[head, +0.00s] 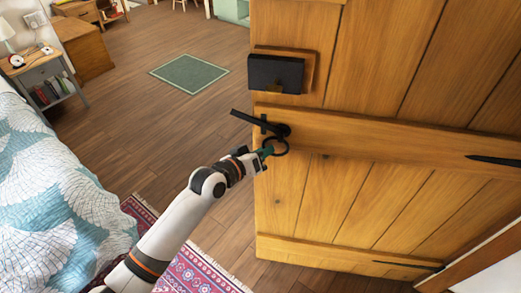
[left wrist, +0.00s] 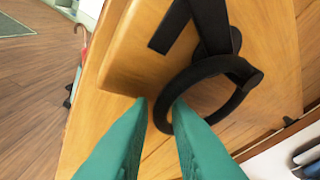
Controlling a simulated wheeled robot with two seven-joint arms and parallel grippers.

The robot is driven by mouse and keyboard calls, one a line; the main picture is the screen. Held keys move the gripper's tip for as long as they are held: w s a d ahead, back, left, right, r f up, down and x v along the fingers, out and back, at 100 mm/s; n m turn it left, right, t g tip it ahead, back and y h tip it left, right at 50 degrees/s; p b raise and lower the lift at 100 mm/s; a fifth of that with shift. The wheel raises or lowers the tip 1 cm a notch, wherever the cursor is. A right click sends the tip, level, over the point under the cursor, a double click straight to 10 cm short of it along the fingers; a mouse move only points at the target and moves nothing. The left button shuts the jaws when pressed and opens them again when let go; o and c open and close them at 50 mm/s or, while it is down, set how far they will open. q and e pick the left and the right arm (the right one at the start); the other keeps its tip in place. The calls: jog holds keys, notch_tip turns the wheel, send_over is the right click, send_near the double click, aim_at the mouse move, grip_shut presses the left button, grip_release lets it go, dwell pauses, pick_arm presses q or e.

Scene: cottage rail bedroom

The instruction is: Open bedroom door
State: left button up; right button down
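The wooden plank door (head: 330,200) fills the right side of the head view and stands open at an angle, its free edge clear of any frame. It carries a black ring handle (head: 275,146) with a black latch bar (head: 258,122) and a black lock box (head: 276,74) above. The ring also shows large in the left wrist view (left wrist: 247,92). My left gripper (head: 264,152) is at the ring; its green fingers (left wrist: 160,104) are apart, with the ring's near side between the tips and a small gap visible. My right gripper is out of view.
A bed with a blue-white quilt (head: 60,200) stands at left, beside a pink patterned rug (head: 200,270). A nightstand (head: 45,75) and wooden dresser (head: 85,45) are behind. A green mat (head: 189,74) lies on open wooden floor. White trim (head: 490,270) shows at lower right.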

pick_arm(q)
jog(key=shift+o, duration=1.4)
jog(key=shift+d, duration=0.1)
jog(key=shift+r, duration=0.1)
jog(key=b+v, duration=0.1)
jog(key=v, duration=1.1)
jog(key=shift+s, duration=0.1)
